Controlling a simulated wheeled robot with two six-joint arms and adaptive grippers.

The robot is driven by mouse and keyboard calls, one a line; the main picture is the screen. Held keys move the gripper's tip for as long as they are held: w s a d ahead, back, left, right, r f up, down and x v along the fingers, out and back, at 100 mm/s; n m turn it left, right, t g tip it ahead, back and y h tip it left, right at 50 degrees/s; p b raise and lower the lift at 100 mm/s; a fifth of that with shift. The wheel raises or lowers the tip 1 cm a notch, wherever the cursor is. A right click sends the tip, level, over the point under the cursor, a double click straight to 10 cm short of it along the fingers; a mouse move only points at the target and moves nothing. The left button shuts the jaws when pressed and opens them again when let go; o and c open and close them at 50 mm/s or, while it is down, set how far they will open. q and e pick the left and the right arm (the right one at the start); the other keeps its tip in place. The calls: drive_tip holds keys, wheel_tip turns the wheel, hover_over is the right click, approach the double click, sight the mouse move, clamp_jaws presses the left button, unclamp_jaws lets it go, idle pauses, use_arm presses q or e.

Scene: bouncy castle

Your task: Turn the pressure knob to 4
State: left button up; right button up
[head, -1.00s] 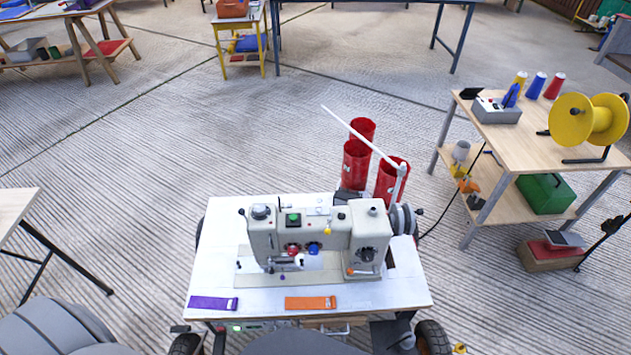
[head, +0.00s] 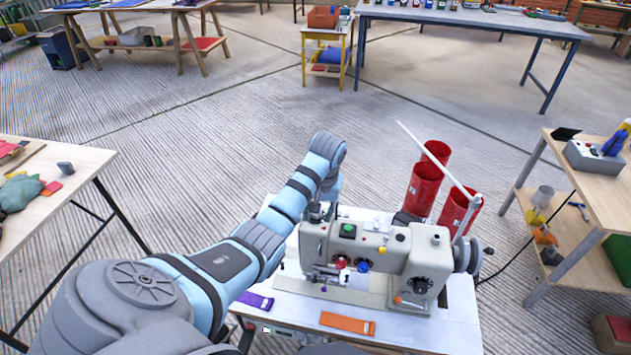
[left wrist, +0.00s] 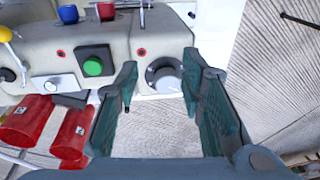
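The sewing machine (head: 385,246) stands on a white table. In the left wrist view, a round grey knob with a pale marked ring, apparently the pressure knob (left wrist: 164,76), is on top of the machine's end; its setting is too small to read. My left gripper (left wrist: 160,64) is open above the knob. The knob lies between the fingers as seen from the wrist, nearer the right-hand finger; whether they touch it, I cannot tell. In the head view my left gripper (head: 319,211) is at the machine's left end and largely hides the knob. My right gripper is not in view.
A green button (left wrist: 93,66) sits beside the knob. Red (head: 340,262) and blue (head: 363,265) knobs are on the machine's front. Purple (head: 256,301) and orange (head: 347,323) strips lie on the table's front. Red cylinders (head: 424,188) and a white thread arm (head: 438,160) stand behind.

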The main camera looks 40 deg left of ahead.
use_arm(q)
drive_tip(key=w+a+r+n+h, duration=0.1)
drive_tip(key=w+a+r+n, duration=0.1)
drive_tip(key=r, duration=0.3)
drive_tip(key=w+a+r+n+h, duration=0.1)
drive_tip(key=a+r, duration=0.1)
drive_tip(key=r, duration=0.3)
drive_tip(key=shift+g, duration=0.3)
drive_tip(key=f+b, duration=0.1)
drive_tip(key=f, duration=0.3)
drive_tip(key=f+b, duration=0.2)
drive_tip(key=f, duration=0.3)
drive_tip(key=f+b, duration=0.2)
drive_tip(key=f, duration=0.3)
drive_tip(key=shift+w+d, duration=0.1)
drive_tip(key=shift+d, duration=0.15)
clamp_jaws()
